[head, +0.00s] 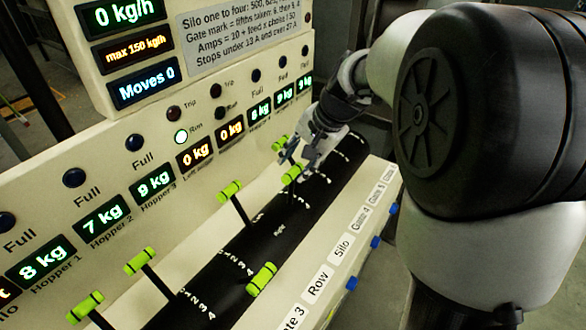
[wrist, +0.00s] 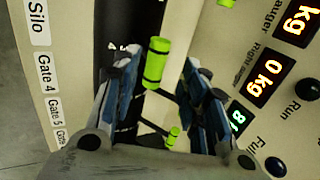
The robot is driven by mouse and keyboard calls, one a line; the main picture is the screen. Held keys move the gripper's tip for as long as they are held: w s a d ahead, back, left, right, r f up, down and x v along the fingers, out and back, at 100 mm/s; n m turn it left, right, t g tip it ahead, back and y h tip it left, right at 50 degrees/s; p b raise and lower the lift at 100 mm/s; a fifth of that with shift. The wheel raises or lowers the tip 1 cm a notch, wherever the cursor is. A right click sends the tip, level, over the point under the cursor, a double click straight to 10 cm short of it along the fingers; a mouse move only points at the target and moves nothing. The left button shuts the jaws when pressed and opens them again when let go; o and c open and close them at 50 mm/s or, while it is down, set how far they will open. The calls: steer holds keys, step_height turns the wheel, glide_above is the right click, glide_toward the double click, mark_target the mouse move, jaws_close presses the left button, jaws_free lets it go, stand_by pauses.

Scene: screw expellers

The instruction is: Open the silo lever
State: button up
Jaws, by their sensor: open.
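Several levers with lime-green cylinder handles stand along a black curved strip (head: 226,265). The lever handle (head: 292,173) at my gripper (head: 303,157) appears to be the silo lever's, but I cannot fully tell from the labels. Its black stem runs down to the strip. In the wrist view this green handle (wrist: 157,62) lies between the two blue-padded fingers (wrist: 160,60), with a gap on each side. My gripper is open and no grip on the handle shows. The Silo label (head: 341,247) is on the front ledge.
Another green handle (head: 230,190) stands to the left, and one (head: 279,143) stands just behind my gripper. A tilted handle (head: 262,278) leans toward the front ledge. The display panel (head: 160,140) rises close behind the levers. Open floor lies in front of the ledge.

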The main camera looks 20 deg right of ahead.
steer(key=v, duration=0.7)
steer(key=shift+r, duration=0.35)
steer(key=shift+s, duration=0.1)
